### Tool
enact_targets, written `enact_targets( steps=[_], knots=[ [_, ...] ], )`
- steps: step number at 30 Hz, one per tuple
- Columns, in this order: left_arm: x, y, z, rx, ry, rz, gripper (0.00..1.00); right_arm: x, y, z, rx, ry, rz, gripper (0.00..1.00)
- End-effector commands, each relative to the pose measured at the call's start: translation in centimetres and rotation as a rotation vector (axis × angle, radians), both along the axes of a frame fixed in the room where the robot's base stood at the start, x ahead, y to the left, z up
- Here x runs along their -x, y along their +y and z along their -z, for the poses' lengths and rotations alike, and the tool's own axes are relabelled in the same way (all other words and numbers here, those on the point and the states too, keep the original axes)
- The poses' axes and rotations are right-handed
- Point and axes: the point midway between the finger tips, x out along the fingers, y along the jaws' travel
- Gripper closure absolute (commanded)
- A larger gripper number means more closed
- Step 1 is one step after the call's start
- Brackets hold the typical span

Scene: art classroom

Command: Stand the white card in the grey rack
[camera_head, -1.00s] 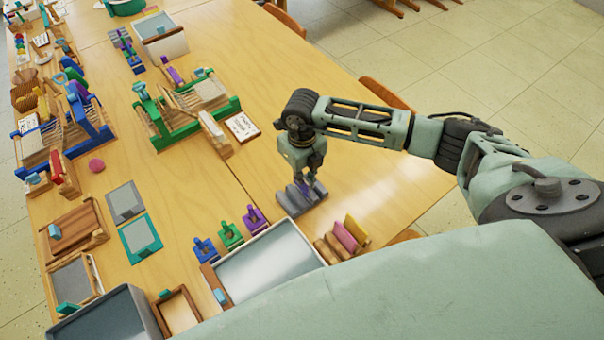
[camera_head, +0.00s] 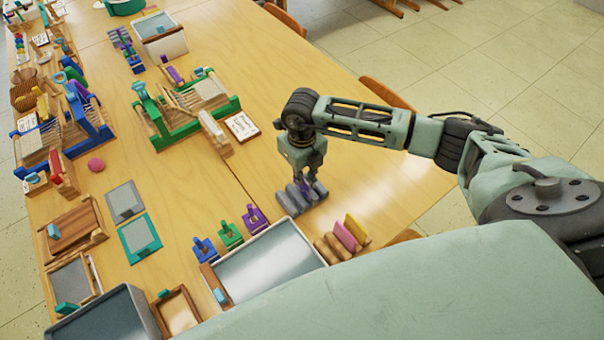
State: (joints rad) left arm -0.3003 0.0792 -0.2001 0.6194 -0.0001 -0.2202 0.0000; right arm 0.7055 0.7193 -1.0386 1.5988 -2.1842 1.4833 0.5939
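The grey rack (camera_head: 289,203), a low slotted block, lies on the table right of centre. My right gripper (camera_head: 306,178) points down at the rack, low over it or within its slots. A small purple patch shows between or just behind its fingers; I cannot tell if it is gripped or stands in the rack. The fingers are too small to tell open from shut. A white card with dark writing (camera_head: 241,126) lies flat on the table up and left of the rack; I cannot tell if it is the task's card. My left gripper is out of view.
A wooden rack (camera_head: 329,250) with a pink card (camera_head: 345,236) and a yellow card (camera_head: 357,229) stands below the grey rack. A large grey tray (camera_head: 265,268) and blue, green and purple clamps are to the left. Bare table lies to the right.

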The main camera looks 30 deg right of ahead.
Motion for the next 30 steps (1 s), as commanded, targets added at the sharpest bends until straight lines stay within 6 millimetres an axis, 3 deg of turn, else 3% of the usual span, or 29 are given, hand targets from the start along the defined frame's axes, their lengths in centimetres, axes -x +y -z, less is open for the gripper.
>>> enact_targets(
  steps=[30],
  knots=[
    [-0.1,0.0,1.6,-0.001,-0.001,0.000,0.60,0.0,0.0,1.8,0.000,-0.001,0.000,1.00]
  ],
)
